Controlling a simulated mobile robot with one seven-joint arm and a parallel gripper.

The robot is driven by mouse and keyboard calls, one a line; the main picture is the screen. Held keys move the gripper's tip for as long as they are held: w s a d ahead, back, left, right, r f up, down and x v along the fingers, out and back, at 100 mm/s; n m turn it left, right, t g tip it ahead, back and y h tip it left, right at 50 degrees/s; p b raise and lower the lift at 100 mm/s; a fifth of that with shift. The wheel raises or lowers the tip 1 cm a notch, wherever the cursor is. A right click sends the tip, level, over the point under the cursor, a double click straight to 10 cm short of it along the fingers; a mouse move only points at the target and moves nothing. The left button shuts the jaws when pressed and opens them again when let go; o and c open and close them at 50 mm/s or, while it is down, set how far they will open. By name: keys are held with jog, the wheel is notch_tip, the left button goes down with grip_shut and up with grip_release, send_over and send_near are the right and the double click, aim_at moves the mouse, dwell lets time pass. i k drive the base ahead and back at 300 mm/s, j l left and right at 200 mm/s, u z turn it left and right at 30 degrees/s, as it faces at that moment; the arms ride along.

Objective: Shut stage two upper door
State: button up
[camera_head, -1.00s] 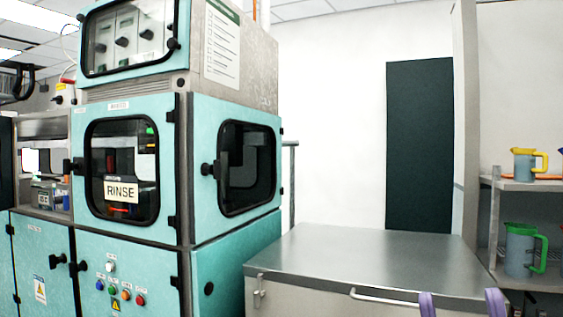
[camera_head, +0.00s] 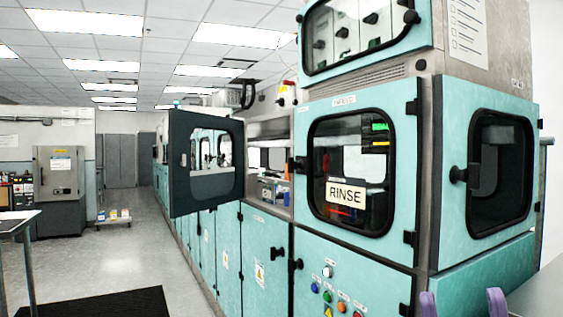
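One upper door (camera_head: 180,195) stands swung open into the aisle, left of the cabinet marked RINSE. It is dark on the side facing me and has a large window. Its right edge is by the machine row and its free left edge sticks out. The open bay (camera_head: 268,150) shows right of it, with small items inside. I cannot read a stage label on this door. My gripper (camera_head: 462,303) shows only as two purple fingertips at the bottom right. They are apart with nothing seen between them, far from the door.
The teal RINSE cabinet (camera_head: 345,243), its upper door shut, stands close in front. A metal worktop (camera_head: 540,293) is at the lower right. The aisle floor (camera_head: 120,262) is clear at left, with a black mat (camera_head: 105,304) and a table (camera_head: 18,225) at its edge.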

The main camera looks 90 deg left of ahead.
aim_at(191, 192)
jog(key=k+j+u, duration=0.1)
jog(key=j+u, duration=1.05)
jog(key=j, duration=0.15)
jog(key=i+j+u, duration=0.1)
jog(key=j+u, duration=0.2)
jog(key=j, duration=0.15)
jog(key=i+j+u, duration=0.1)
jog(key=j, duration=0.25)
jog(key=i+j+u, duration=0.1)
jog(key=j, duration=0.25)
jog(key=i+j+u, duration=0.15)
jog(key=j, duration=0.15)
jog(key=i+j, duration=0.15)
jog(key=j, duration=0.25)
jog(key=i+j, duration=0.1)
jog(key=j, duration=0.3)
jog(key=i+j, duration=0.15)
jog(key=j, duration=0.25)
jog(key=i+j, duration=0.1)
jog(key=j, duration=0.3)
jog(key=i+j, duration=0.15)
jog(key=j, duration=0.25)
